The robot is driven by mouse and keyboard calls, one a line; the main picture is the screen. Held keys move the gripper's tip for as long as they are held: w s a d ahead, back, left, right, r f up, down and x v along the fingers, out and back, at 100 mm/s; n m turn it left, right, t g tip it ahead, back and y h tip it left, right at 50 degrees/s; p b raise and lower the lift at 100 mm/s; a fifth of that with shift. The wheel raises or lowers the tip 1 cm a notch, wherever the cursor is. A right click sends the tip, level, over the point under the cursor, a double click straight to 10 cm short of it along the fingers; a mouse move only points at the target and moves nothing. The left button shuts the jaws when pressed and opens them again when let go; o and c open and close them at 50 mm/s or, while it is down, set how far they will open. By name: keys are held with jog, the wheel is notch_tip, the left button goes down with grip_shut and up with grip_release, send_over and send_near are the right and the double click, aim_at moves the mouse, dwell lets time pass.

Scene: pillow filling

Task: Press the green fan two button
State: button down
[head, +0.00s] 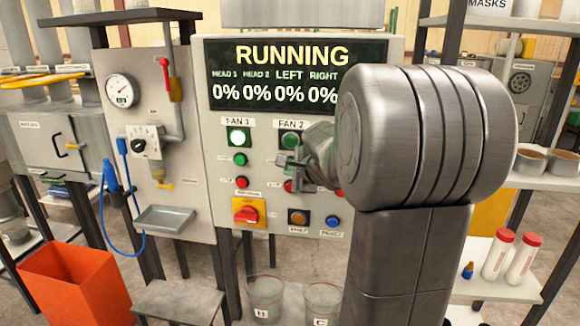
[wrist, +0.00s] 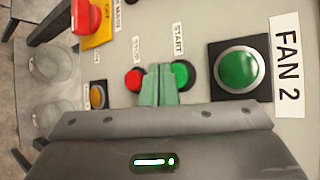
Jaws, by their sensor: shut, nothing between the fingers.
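The FAN 2 column has a large green round light (head: 290,140), which also shows in the wrist view (wrist: 239,68) beside its FAN 2 label. Below it on the panel is a small green START button (wrist: 183,74), partly covered by the fingers. A small red STOP button (wrist: 135,79) sits on the other side of the fingertips. My gripper (wrist: 158,70) is shut and empty, its greenish fingertips close in front of the panel between the two buttons, nearer START. I cannot tell whether they touch. In the head view my gripper (head: 282,161) hides the START button.
The FAN 1 light (head: 238,137) glows, with small green (head: 240,159) and red (head: 242,182) buttons below. A red knob on yellow (head: 247,214), an orange button (head: 298,217) and a blue button (head: 333,222) sit lower. The display (head: 290,75) reads RUNNING, all 0%.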

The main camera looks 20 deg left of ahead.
jog(key=shift+w, duration=0.1)
jog(key=shift+w+a, duration=0.1)
jog(key=shift+w, duration=0.25)
jog(key=shift+w+a, duration=0.1)
jog(key=shift+w, duration=0.35)
dwell(0.8)
jog(key=shift+s, duration=0.1)
jog(key=shift+s+d, duration=0.2)
jog(key=shift+s, duration=0.55)
jog(key=shift+s+d, duration=0.2)
jog(key=shift+s, duration=0.6)
jog(key=shift+s+d, duration=0.2)
jog(key=shift+s, duration=0.65)
jog(key=shift+s+d, duration=0.2)
jog(key=shift+s, duration=0.6)
jog(key=shift+w, duration=0.15)
